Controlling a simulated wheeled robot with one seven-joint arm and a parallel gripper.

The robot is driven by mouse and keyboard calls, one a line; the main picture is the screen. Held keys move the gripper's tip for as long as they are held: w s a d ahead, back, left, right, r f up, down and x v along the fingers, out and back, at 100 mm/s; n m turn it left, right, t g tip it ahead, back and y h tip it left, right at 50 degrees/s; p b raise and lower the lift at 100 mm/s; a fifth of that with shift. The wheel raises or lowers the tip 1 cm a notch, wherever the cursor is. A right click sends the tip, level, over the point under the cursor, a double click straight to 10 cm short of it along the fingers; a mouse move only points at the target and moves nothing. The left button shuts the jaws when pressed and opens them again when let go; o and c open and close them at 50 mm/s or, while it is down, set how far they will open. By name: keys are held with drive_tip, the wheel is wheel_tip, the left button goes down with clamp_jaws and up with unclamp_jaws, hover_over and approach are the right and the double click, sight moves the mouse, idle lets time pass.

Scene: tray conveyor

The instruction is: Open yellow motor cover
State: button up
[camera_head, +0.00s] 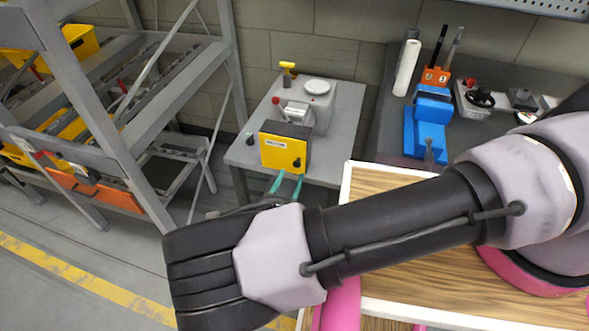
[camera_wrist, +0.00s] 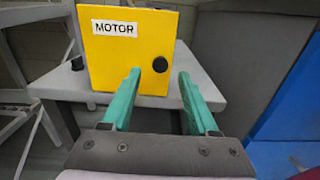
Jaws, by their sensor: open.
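The yellow motor cover (camera_head: 283,150) stands upright and looks closed on the front of a grey machine on a small grey table. In the wrist view the cover (camera_wrist: 120,70) carries a "MOTOR" label and a round black knob (camera_wrist: 160,65) near its right edge. My gripper (camera_wrist: 159,80) is open, with two green fingers pointing at the cover. The left fingertip is just below and left of the knob in the picture, the right one to its right. I cannot tell whether either finger touches. In the head view the green fingers (camera_head: 286,184) are just below the cover.
The small table (camera_head: 344,110) also holds a yellow-handled part (camera_head: 287,68) and a round-topped grey housing (camera_head: 316,87). A metal rack (camera_head: 150,115) stands at the left. A dark bench with a blue vise (camera_head: 425,130) is at the right. A wood-topped table (camera_head: 385,180) lies beneath my arm.

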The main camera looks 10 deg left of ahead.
sight(296, 165)
drive_tip(key=shift+w+d, duration=0.15)
drive_tip(key=shift+w, duration=1.95)
clamp_jaws()
